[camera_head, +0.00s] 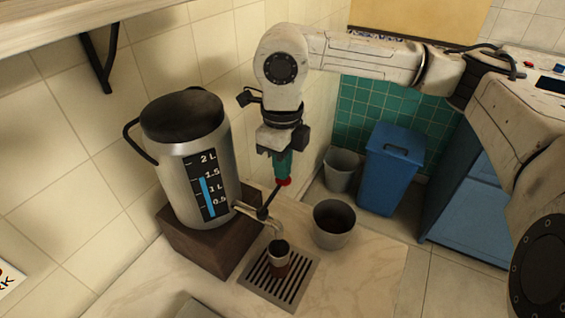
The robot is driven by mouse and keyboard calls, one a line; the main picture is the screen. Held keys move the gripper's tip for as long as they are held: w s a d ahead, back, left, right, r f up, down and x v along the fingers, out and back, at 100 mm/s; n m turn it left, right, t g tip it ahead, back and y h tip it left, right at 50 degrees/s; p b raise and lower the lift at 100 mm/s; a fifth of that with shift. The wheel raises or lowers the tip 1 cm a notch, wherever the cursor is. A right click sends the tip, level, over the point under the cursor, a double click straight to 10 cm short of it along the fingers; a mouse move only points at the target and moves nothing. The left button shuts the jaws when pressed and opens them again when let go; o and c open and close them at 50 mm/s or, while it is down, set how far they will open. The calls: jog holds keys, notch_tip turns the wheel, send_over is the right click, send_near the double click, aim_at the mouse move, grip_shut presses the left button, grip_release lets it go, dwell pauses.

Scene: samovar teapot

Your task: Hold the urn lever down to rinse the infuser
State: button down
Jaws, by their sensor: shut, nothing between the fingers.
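The steel urn (185,165) with a black lid stands on a dark wooden block at left. Its gauge shows a blue bar near the 1.5 L mark. Its dark lever (268,202) slopes up from the tap to a red knob (283,182). My gripper (281,174), with teal fingers, is shut and points down right at the knob. It seems to touch the knob from above, but the contact is too small to tell. A small dark-rimmed, reddish vessel (279,261), perhaps the infuser, stands under the spout (277,228). No water stream is clearly visible.
A slotted drip tray (258,284) lies under the vessel. A grey pot (331,238) stands right of the tap on the pale counter (365,275). A blue bin (392,170) and a grey bucket (341,168) stand beyond. A shelf (90,22) overhangs the upper left.

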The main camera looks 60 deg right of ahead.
jog(key=shift+f, duration=0.5)
jog(key=shift+d+f+b, duration=0.15)
jog(key=shift+f+b, duration=0.3)
jog(key=shift+b, duration=0.25)
jog(key=f+y+b, duration=0.1)
jog(key=y+b, duration=0.1)
jog(key=b, duration=0.1)
jog(key=f+y+b, duration=0.1)
jog(key=b, duration=0.2)
jog(key=shift+d+f+y, duration=0.35)
jog(key=shift+d+y, duration=0.05)
jog(key=shift+r, duration=0.3)
jog(key=shift+r+p, duration=0.15)
jog(key=shift+p, duration=0.15)
dwell(0.5)
jog(key=shift+r, duration=0.65)
